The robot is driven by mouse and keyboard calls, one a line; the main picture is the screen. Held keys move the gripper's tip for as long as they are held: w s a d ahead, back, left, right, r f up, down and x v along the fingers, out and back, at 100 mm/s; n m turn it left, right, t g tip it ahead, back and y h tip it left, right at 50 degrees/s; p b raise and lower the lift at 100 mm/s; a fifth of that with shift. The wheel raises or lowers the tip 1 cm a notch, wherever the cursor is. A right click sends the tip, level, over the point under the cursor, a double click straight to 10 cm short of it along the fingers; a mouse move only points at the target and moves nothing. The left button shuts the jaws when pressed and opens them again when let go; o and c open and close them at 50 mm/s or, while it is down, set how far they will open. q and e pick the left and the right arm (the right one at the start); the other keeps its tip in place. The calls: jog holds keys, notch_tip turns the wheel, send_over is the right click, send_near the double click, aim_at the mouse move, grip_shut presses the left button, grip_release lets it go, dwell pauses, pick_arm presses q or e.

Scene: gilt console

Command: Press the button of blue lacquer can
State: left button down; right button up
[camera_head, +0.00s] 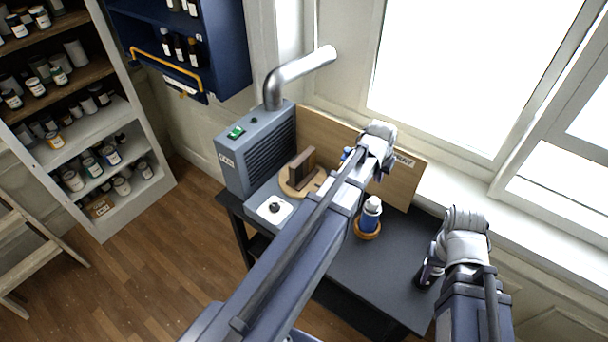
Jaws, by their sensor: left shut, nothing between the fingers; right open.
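The blue lacquer can (371,214) stands upright on a round wooden base on the dark table. It has a blue body and a white top; a button cannot be made out at this size. My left gripper (352,158) is shut and empty, beyond the can and a little to its left in the picture, with its fingers partly hidden by my arm. My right gripper (424,273) is open and empty above the table's right part, to the right of the can and apart from it.
A grey-blue machine (257,150) with a bent metal pipe stands at the table's left. In front of it are a round wooden stand (294,189) with a dark block and a knob plate (275,209). A wooden board (405,185) leans behind. The dark table (375,277) is clear between can and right gripper.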

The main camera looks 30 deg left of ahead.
aim_at(375, 200)
pick_arm(q)
jog(key=shift+r, duration=0.1)
jog(key=shift+w+d+r+p, duration=0.1)
jog(key=shift+w+r+p, duration=0.1)
jog(key=shift+r+p, duration=0.25)
jog(key=shift+f, duration=0.15)
jog(key=b+x, duration=0.8)
jog(key=s+b+x, duration=0.1)
jog(key=b+x, duration=0.3)
jog(key=shift+w+f, duration=0.1)
jog(key=shift+f, duration=0.45)
jog(key=shift+f+b, duration=0.5)
jog(key=shift+b, duration=0.25)
